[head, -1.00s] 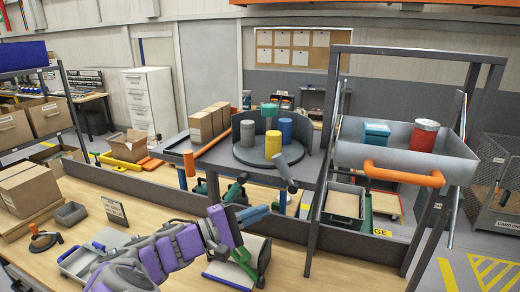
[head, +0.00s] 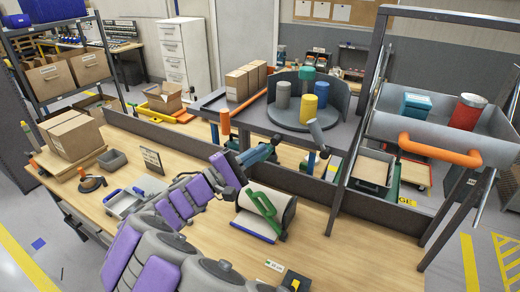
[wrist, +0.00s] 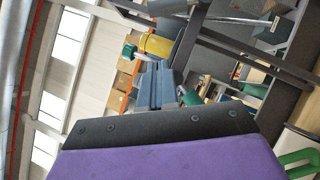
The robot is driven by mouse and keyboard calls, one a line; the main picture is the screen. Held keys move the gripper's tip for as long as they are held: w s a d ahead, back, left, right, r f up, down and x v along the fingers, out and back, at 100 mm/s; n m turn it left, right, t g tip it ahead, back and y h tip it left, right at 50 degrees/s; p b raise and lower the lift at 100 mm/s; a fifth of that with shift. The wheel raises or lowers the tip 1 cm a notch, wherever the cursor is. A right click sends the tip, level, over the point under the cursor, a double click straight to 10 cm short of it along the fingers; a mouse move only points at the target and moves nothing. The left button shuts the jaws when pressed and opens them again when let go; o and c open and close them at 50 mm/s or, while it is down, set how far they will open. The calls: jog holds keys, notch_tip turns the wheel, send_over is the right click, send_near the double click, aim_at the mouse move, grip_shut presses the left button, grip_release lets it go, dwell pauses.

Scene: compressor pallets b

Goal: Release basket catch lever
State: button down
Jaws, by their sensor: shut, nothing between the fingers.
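A grey basket-like tray (head: 425,127) with an orange bar handle (head: 440,151) hangs in the dark frame at the right. It holds a red can (head: 467,111) and a teal box (head: 416,106). I cannot tell which part is its catch lever. A grey lever (head: 322,137) sticks out from the turntable (head: 300,118), left of the tray. My gripper (head: 266,151) is shut and empty, below and left of that lever, apart from the tray. Its blue-grey fingers show in the wrist view (wrist: 156,86), with a yellow cylinder (wrist: 155,44) beyond.
The dark bench upright (head: 345,180) stands between my gripper and the tray. Cardboard boxes (head: 75,135) stand at the left. Bare bench top (head: 350,250) lies at the front right.

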aim_at(318, 136)
jog(key=p+x, duration=0.1)
jog(key=x, duration=0.6)
jog(key=shift+r, duration=0.1)
jog(key=d, duration=0.1)
jog(key=d+r, duration=0.1)
jog(key=s+d+r, duration=0.1)
jog(key=shift+d+p, duration=0.3)
jog(key=shift+p, duration=0.1)
